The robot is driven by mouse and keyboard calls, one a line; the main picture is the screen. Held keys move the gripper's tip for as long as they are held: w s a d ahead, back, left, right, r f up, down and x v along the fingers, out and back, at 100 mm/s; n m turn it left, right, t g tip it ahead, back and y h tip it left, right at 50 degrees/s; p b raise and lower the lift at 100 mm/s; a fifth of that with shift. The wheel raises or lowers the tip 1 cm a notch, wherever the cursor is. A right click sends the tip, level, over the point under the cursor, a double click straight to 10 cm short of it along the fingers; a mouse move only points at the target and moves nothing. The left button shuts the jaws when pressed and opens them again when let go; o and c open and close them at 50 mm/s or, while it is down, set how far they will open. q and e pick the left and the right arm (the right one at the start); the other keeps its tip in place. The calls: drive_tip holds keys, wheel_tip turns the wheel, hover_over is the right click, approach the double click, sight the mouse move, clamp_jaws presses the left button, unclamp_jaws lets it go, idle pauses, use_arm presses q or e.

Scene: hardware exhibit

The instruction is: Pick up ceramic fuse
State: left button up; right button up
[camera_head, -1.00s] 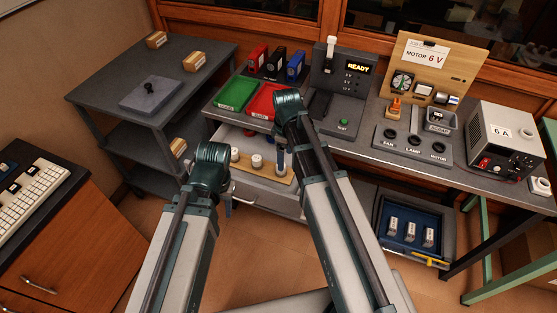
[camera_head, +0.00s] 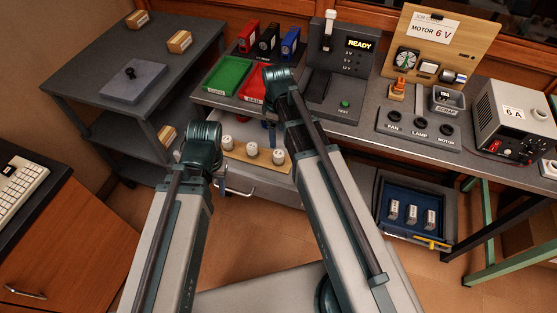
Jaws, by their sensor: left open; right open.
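Three white, round-topped pieces that look like ceramic fuses stand in a row on a wooden strip (camera_head: 240,157) in the open drawer: a left one (camera_head: 228,143), a middle one (camera_head: 252,150) and a right one (camera_head: 279,156). My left gripper (camera_head: 222,184) shows only as a small part beyond my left arm's elbow, near the drawer front. My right gripper (camera_head: 270,131) is mostly hidden behind my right arm, above the back of the drawer. Both are open, and I see nothing held. The fingertips are not clear.
A green tray (camera_head: 229,75) and a red tray (camera_head: 254,88) lie on the bench above the drawer. A blue tray (camera_head: 401,232) with three small labelled pieces stands low on the right. Floor shows between the furniture.

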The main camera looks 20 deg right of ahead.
sight(279, 153)
wheel_tip(279, 153, down, 6)
drive_tip(key=b, duration=0.4)
drive_tip(key=shift+r, duration=0.25)
drive_tip(key=f+b, duration=0.2)
drive_tip(key=s+f+b, duration=0.1)
drive_tip(key=f+b, duration=0.1)
drive_tip(key=shift+d+f, duration=0.1)
drive_tip(key=shift+d, duration=0.05)
drive_tip(key=shift+w+f+b, duration=0.1)
drive_tip(key=shift+f+b, duration=0.4)
drive_tip(key=shift+b, duration=0.25)
drive_tip(key=shift+r, duration=0.1)
clamp_jaws()
